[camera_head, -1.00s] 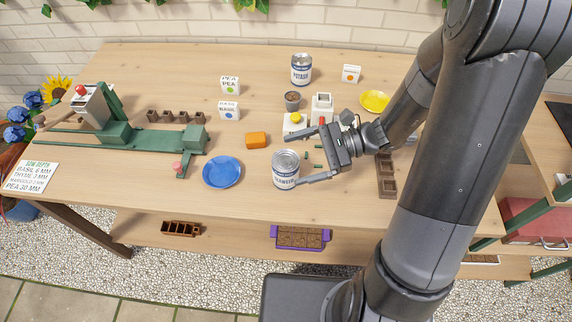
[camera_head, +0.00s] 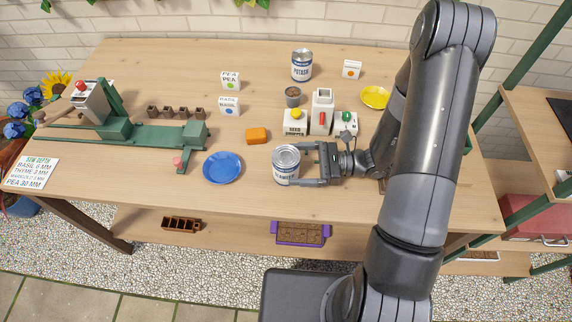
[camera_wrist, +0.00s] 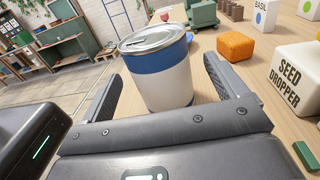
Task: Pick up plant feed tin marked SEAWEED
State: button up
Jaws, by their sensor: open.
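The SEAWEED tin (camera_head: 286,166), white and blue with a silver lid, stands upright on the table right of the blue plate. In the wrist view the tin (camera_wrist: 163,78) stands between the two fingers, its printed label turned away. My gripper (camera_head: 303,165) is level with the tin and comes from the right, with a finger to each side of it. The fingers are open, with a visible gap to the tin on the right side in the wrist view (camera_wrist: 160,95). A similar POTASH tin (camera_head: 301,66) stands at the back of the table.
A blue plate (camera_head: 222,168) lies left of the tin and an orange block (camera_head: 257,136) behind it. The seed dropper (camera_head: 295,122) stands behind my gripper. A yellow plate (camera_head: 375,97) and small dark pot (camera_head: 292,97) are farther back. The table in front of the tin is clear.

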aim_at(280, 164)
jog(key=shift+a+f, duration=0.2)
jog(key=shift+a, duration=0.05)
jog(key=a, duration=0.4)
jog(key=shift+s+a, duration=0.25)
jog(key=c, duration=1.3)
jog(key=shift+r, duration=0.2)
